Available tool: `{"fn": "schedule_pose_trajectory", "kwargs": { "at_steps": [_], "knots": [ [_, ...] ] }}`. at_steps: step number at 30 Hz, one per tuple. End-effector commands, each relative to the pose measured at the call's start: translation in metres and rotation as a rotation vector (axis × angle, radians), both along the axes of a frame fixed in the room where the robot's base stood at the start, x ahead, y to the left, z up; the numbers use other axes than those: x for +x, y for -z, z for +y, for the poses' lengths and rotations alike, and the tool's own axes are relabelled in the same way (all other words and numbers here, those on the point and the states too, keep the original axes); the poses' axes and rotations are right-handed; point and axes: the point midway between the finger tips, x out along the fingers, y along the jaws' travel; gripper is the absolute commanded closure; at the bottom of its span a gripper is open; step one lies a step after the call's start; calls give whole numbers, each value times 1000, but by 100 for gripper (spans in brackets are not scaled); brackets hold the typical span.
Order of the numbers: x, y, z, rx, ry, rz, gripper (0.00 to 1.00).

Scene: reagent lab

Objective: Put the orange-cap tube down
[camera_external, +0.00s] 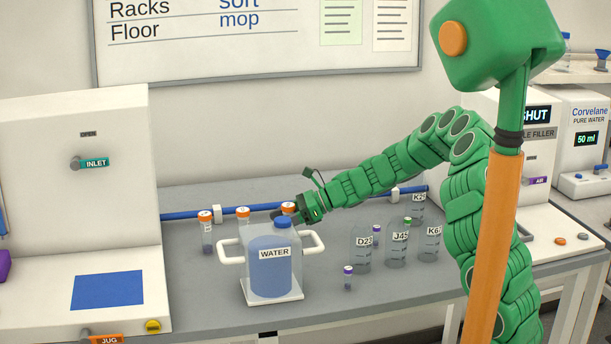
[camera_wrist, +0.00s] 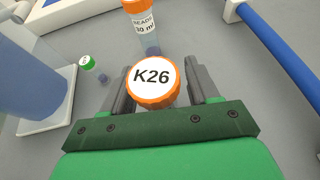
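An orange-cap tube marked K26 (camera_wrist: 153,82) sits between my gripper's fingers in the wrist view, its cap facing the camera. The fingers flank it closely and appear closed on it. In the external view its orange cap (camera_external: 288,206) shows at the tip of my gripper (camera_external: 298,213), behind the water jug. The jug hides the tube's lower part, so I cannot tell whether its base touches the bench.
The water jug (camera_external: 270,265) stands in a handled holder in front of my gripper. Two more orange-cap tubes (camera_external: 206,232) (camera_external: 243,212) stand to the left. Bottles (camera_external: 362,247) stand right. A blue rail (camera_external: 180,215) runs behind.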

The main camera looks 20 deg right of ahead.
Motion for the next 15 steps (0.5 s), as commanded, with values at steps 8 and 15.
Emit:
{"fn": "schedule_pose_trajectory", "kwargs": {
  "at_steps": [8, 15],
  "knots": [
    [0, -3, 0, 0, 0, -1, 40],
    [-2, -11, -20, 1, 1, -1, 40]
  ]
}}
